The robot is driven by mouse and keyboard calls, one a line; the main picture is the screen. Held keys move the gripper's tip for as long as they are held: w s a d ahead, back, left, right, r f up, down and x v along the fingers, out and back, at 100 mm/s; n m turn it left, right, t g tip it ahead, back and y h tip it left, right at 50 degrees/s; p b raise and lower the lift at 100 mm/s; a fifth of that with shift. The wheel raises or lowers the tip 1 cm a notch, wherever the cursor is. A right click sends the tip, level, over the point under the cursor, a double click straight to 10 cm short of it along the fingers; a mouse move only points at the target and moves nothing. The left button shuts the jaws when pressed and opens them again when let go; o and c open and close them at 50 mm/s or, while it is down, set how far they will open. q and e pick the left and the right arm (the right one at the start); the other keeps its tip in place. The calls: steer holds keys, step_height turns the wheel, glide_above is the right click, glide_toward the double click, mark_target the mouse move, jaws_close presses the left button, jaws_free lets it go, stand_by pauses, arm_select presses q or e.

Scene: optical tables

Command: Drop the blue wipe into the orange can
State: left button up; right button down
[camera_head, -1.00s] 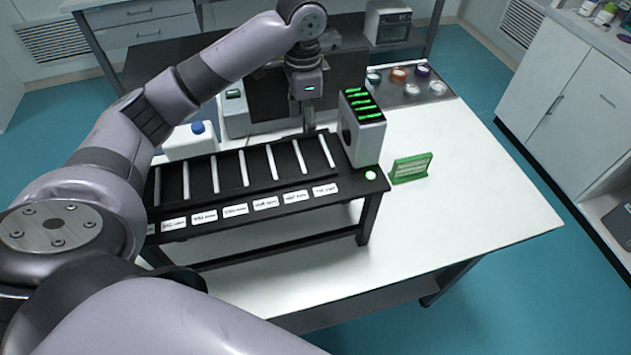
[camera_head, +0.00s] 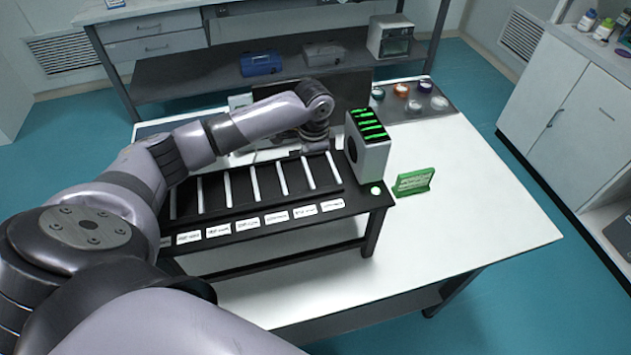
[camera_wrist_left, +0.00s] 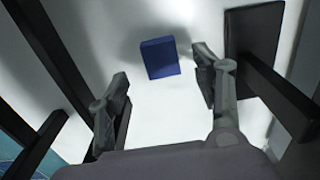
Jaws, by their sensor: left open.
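In the left wrist view a small dark blue block-like piece (camera_wrist_left: 159,58), which looks like the blue wipe, lies on the white surface. My left gripper (camera_wrist_left: 161,82) is open, its two fingers apart, with the blue piece between and a little beyond the fingertips. Nothing is held. In the head view the left wrist is low behind the black rack, and its fingers and the blue piece are hidden. No orange can is clearly seen; only a small orange-topped round item (camera_head: 401,90) shows at the back. My right gripper is not in view.
The black rack (camera_head: 373,205) with white bars and labels stands on the white table (camera_head: 470,210). A white device with green slots (camera_head: 368,150) and a green stand (camera_head: 413,181) are at its right. Dark legs flank the gripper in the wrist view. The table's right side is clear.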

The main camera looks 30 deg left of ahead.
arm_select(q)
step_height(320, 180, down, 4)
steer(key=shift+r+p, duration=0.1)
steer(key=shift+p, duration=0.4)
steer(key=shift+a+f, duration=0.1)
steer(key=shift+f, duration=0.3)
steer(key=c, duration=0.9)
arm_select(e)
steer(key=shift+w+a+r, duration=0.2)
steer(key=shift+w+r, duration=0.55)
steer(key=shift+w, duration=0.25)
arm_select(q)
steer(key=shift+r, duration=0.1)
